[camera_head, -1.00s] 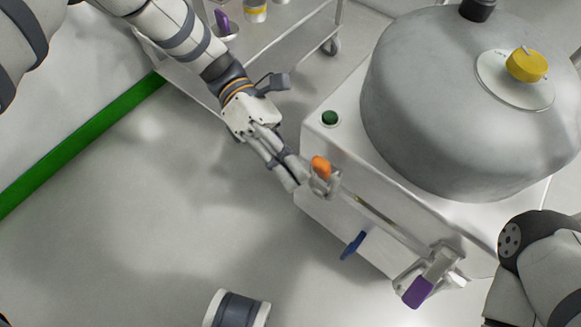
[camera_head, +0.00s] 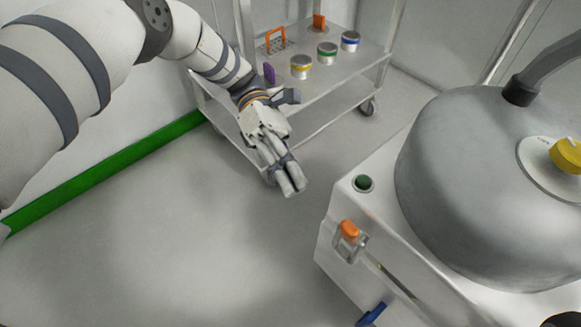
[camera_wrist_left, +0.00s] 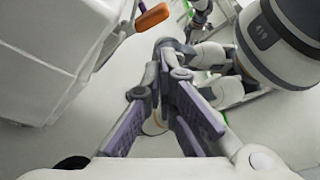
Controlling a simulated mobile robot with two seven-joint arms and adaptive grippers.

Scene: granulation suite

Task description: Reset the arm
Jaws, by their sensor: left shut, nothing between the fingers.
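My left gripper (camera_head: 291,190) hangs over the bare floor between the cart and the machine in the head view. Its fingers are together with nothing between them. In the left wrist view the purple-padded fingers (camera_wrist_left: 166,58) meet at their far ends. The gripper is left of the orange-tabbed latch (camera_head: 349,230) and apart from it. My left arm comes in from the upper left, bent at the elbow. My right gripper is out of the head view.
The grey machine (camera_head: 327,240) with a large metal dome (camera_head: 460,190), green button (camera_head: 363,183) and yellow knob (camera_head: 567,155) stands at right. A cart (camera_head: 345,85) with several lidded tins stands behind the gripper. The floor (camera_head: 190,240) at lower left is clear.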

